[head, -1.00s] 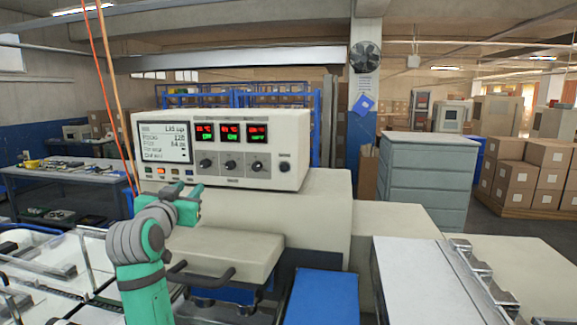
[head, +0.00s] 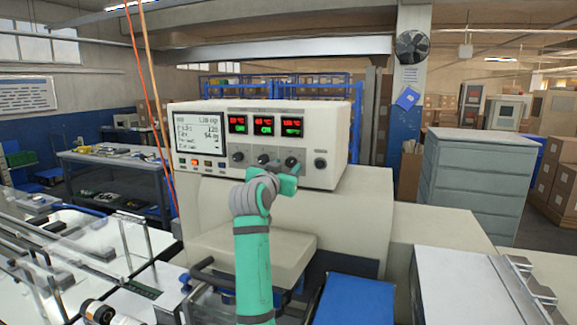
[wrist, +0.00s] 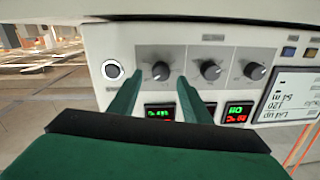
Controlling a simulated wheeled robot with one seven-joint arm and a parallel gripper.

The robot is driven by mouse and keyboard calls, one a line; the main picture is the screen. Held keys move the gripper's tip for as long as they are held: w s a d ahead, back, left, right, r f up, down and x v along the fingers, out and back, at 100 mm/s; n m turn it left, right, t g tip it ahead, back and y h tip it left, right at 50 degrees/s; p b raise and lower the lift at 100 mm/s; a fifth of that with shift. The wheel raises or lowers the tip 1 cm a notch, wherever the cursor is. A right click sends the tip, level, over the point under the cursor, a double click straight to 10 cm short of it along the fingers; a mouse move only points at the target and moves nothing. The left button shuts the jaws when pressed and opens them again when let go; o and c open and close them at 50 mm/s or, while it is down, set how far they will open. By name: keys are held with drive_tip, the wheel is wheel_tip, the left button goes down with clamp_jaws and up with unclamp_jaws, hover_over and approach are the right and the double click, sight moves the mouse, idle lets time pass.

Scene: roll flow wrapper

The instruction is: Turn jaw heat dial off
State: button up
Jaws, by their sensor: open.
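The cream control box (head: 338,125) carries three dark round dials in a row under red-and-green displays. The dial labels are too small to read, so I cannot tell by name which is the jaw heat dial. My gripper (head: 285,173) is in front of the rightmost dial (head: 291,161). In the wrist view, which is upside down, that same dial (wrist: 160,71) lies between the two green fingertips of my open gripper (wrist: 160,80). The fingers stand either side of it; contact is not clear. The middle dial (wrist: 211,70) is outside the fingers.
A black round button (head: 320,163) sits right of the dials; it also shows in the wrist view (wrist: 113,70). The left dial (head: 237,157), a white screen (head: 198,134) and small coloured buttons are on the same panel. A cream machine ledge (head: 250,252) lies below.

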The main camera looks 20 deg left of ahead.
sight(290, 163)
drive_tip(key=shift+w+a, duration=0.1)
drive_tip(key=shift+w, duration=1.35)
drive_tip(key=c, duration=1)
drive_tip(key=shift+c, duration=0.2)
drive_tip(key=shift+n, duration=0.3)
